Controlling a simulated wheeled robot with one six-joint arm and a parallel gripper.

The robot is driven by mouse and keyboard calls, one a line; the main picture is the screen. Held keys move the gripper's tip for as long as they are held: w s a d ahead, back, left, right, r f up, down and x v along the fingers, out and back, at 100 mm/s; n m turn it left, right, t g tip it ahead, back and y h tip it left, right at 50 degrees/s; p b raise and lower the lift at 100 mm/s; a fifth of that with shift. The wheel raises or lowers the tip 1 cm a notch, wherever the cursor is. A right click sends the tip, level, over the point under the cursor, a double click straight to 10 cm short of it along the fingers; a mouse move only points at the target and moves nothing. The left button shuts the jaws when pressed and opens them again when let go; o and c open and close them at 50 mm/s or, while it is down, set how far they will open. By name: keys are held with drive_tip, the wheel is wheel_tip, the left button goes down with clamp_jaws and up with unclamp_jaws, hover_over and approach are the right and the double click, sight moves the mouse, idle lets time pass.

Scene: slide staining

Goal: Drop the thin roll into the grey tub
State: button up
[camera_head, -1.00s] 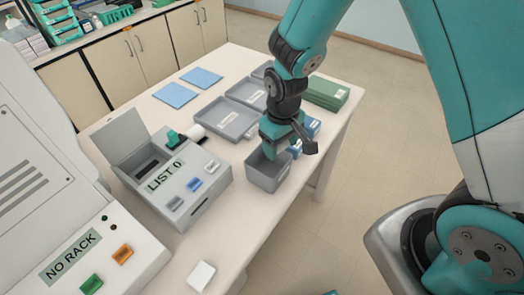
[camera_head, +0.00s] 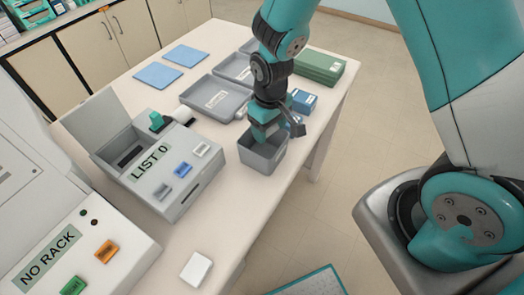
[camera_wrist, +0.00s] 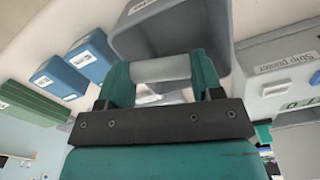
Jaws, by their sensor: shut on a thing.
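The grey tub (camera_head: 274,163) stands on the white bench near its right edge, open at the top. It also shows in the wrist view (camera_wrist: 213,25), with a label on its wall. My gripper (camera_head: 262,133) points down at the tub's mouth, its fingers at about rim height. In the wrist view my gripper (camera_wrist: 165,70) is shut on the thin roll (camera_wrist: 160,69), a pale cylinder lying across between the two teal fingers. The roll is hidden in the head view. The tub's floor is mostly hidden.
Grey trays (camera_head: 212,100), blue boxes (camera_head: 303,100) and green boxes (camera_head: 322,67) lie behind. A white block (camera_head: 196,269) lies in front.

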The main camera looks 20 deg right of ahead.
drive_tip(key=o, duration=1)
drive_tip(key=shift+r, duration=0.1)
wheel_tip(320, 180, up, 17)
drive_tip(key=b, duration=0.3)
drive_tip(key=shift+r, duration=0.2)
drive_tip(key=s+a+n+y+b, duration=0.1)
drive_tip(key=s, duration=0.5)
drive_tip(key=s+a+n+y+b, duration=0.1)
drive_tip(key=s+a+b, duration=0.1)
drive_tip(key=s, duration=0.4)
drive_tip(key=s+a+f+y+b, duration=0.1)
drive_tip(key=s+a+y, duration=0.1)
drive_tip(key=s, duration=0.4)
drive_tip(key=shift+s+n+b, duration=0.25)
drive_tip(key=shift+n+b, duration=0.05)
drive_tip(key=shift+n, duration=0.1)
